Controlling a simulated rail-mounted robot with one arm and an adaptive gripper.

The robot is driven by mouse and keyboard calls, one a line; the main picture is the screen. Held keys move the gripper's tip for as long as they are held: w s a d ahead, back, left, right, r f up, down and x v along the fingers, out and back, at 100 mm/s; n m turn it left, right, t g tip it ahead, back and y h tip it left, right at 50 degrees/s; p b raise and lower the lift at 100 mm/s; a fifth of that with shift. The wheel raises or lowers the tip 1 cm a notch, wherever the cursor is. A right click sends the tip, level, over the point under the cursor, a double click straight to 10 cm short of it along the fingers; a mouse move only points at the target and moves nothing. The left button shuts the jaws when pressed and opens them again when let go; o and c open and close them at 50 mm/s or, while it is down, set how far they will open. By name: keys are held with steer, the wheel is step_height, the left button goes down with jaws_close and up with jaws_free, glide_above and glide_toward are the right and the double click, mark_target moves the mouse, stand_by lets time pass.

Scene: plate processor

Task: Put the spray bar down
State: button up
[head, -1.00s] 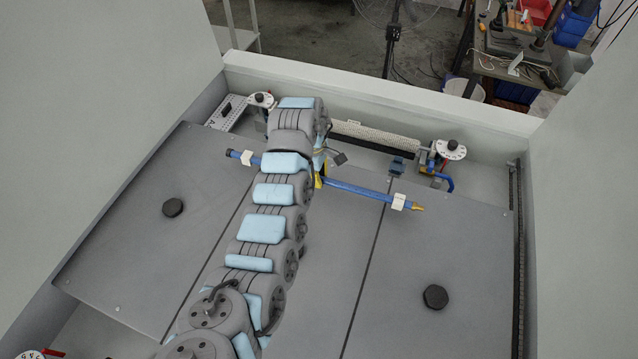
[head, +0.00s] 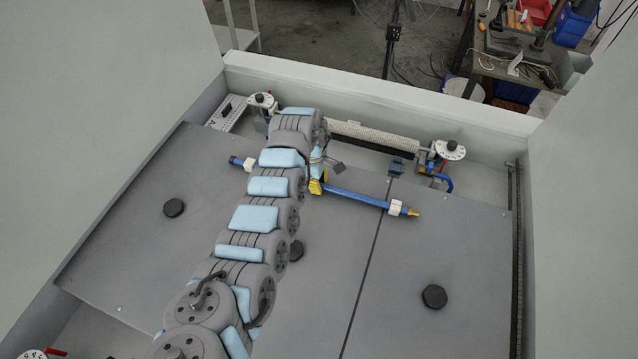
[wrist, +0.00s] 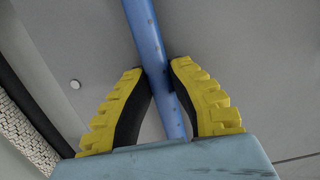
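The spray bar (head: 355,197) is a long blue tube with white blocks near its ends and a brass tip at the right. It lies crosswise over the far part of the grey plate; whether it touches the plate I cannot tell. My gripper (head: 318,182) is at the bar's middle, partly hidden by my arm, which also covers part of the bar. In the wrist view, the yellow, black-padded fingers of my gripper (wrist: 158,80) close in on both sides of the blue bar (wrist: 148,40) and appear to touch it near their tips.
The grey plate (head: 330,270) has black knobs (head: 434,297) and is broadly clear at front right. White dials stand at the back left (head: 262,100) and back right (head: 450,150). A pale textured strip (head: 360,134) runs along the back wall. High walls enclose both sides.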

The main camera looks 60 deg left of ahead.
steer(key=o, duration=0.3)
steer(key=shift+o, duration=0.2)
steer(key=shift+r, duration=0.1)
steer(key=shift+s+a+r+b, duration=0.1)
steer(key=shift+a+r+b, duration=0.1)
steer(key=shift+r, duration=1.1)
steer(key=shift+a+r+b, duration=0.1)
steer(key=shift+r+b, duration=0.1)
steer(key=shift+r, duration=1.05)
step_height(320, 180, up, 7)
steer(key=p, duration=0.1)
steer(key=shift+s+a, duration=0.25)
steer(key=shift+s, duration=0.1)
